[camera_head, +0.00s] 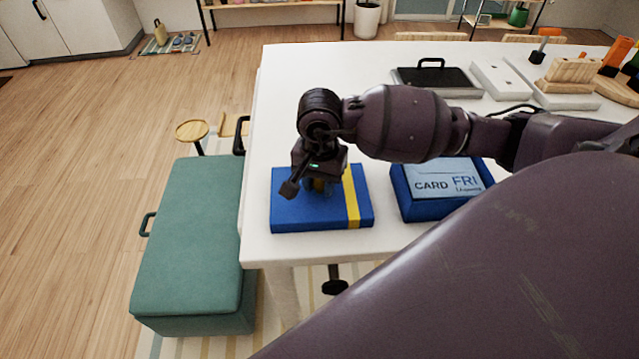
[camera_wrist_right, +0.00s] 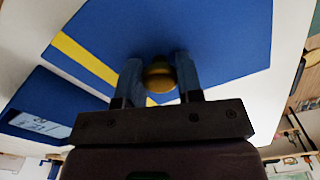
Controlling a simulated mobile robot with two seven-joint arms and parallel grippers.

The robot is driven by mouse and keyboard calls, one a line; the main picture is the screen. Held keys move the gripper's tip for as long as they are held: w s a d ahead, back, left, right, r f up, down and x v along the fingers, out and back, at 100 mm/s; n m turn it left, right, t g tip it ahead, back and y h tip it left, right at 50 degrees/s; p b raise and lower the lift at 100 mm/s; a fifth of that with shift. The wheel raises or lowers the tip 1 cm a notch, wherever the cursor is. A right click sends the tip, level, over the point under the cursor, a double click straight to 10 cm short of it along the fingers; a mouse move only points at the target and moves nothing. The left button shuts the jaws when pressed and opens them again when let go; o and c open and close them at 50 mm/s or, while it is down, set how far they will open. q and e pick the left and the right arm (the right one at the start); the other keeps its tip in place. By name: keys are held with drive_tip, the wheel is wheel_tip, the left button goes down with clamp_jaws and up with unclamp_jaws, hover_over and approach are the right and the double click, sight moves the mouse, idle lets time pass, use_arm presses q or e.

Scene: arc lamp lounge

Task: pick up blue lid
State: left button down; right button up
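The blue lid (camera_head: 300,212), a flat rectangular slab with a yellow stripe near its right side, lies at the white table's near left corner. My right gripper (camera_head: 318,186) points down over its middle. In the right wrist view the lid (camera_wrist_right: 205,38) has a round brass knob (camera_wrist_right: 160,76). The fingers of my right gripper (camera_wrist_right: 160,82) stand on either side of the knob and appear to touch it. Any gap under the lid cannot be made out. My left gripper is not in view.
An open blue box (camera_head: 418,207) with a pale printed card (camera_head: 440,178) stands right of the lid. A black case (camera_head: 437,82) and wooden pieces stand farther back on the white table (camera_head: 300,75). A green bench (camera_head: 190,235) is beside the table's left edge.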

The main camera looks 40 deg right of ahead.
drive_tip(key=shift+c, duration=0.9)
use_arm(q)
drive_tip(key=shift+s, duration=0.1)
use_arm(e)
drive_tip(key=shift+r, duration=0.1)
